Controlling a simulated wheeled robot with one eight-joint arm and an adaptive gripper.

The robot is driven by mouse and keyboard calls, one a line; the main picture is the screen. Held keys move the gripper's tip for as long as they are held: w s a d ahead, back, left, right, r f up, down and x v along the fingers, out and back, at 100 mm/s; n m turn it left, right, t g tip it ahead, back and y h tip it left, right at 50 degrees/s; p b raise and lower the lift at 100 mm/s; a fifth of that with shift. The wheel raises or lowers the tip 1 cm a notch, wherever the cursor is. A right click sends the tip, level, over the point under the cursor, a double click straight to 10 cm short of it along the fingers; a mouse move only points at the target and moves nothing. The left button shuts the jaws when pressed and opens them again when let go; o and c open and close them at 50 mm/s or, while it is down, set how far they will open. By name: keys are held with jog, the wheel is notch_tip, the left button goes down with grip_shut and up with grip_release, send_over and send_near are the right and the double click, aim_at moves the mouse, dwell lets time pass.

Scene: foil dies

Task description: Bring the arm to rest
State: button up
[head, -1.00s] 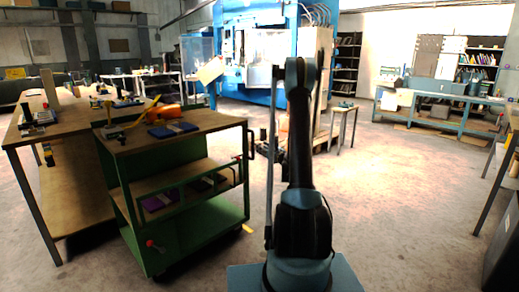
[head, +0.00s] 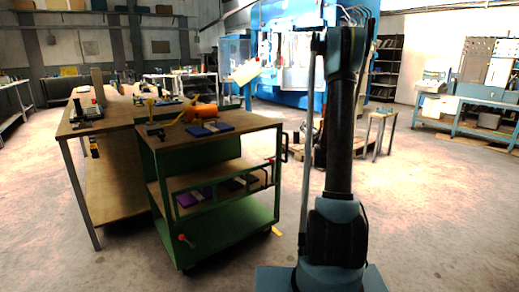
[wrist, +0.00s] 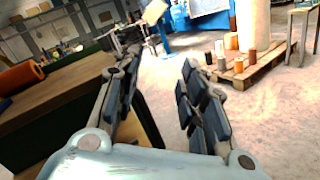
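My arm stands upright at the right of centre in the head view, with its upper links raised. My gripper (wrist: 155,100) shows in the wrist view with its two padded fingers spread apart. It is open, with nothing between the fingers. The gripper itself cannot be made out in the head view. In the wrist view the fingers are beside the edge of a wooden top, with the floor visible beyond them.
A green cart (head: 215,235) with tools, an orange roll (head: 201,112) and a blue item (head: 210,129) on top stands left of my arm. A workbench (head: 100,127) is behind it. A pallet (wrist: 245,72) holds several cylinders. Floor at right is clear.

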jog(key=s+d+r+m+g+h, duration=0.1)
jog(key=s+d+r+m+h, duration=0.35)
jog(key=s+r+m, duration=0.35)
jog(key=s+f+m+g+h, duration=0.3)
jog(key=s+m+g, duration=0.2)
jog(key=s+m, duration=0.5)
jog(key=s+a+f+m+g+y, duration=0.1)
jog(key=s+a+f+m+g, duration=0.2)
jog(key=s, duration=1)
jog(key=s+a+f+m+g+y, duration=0.2)
jog(key=s+a+f+m+g, duration=0.2)
jog(key=s+f, duration=0.4)
jog(key=s+a+f+m+g+y, duration=0.2)
jog(key=s+a+f+m, duration=0.3)
jog(key=s, duration=1.3)
jog(key=shift+f+m+g, duration=0.15)
jog(key=shift+m+g, duration=0.25)
jog(key=shift+g, duration=0.4)
jog(key=shift+y, duration=0.25)
jog(key=shift+w+f, duration=0.2)
jog(key=shift+w, duration=0.15)
jog(key=shift+c, duration=0.6)
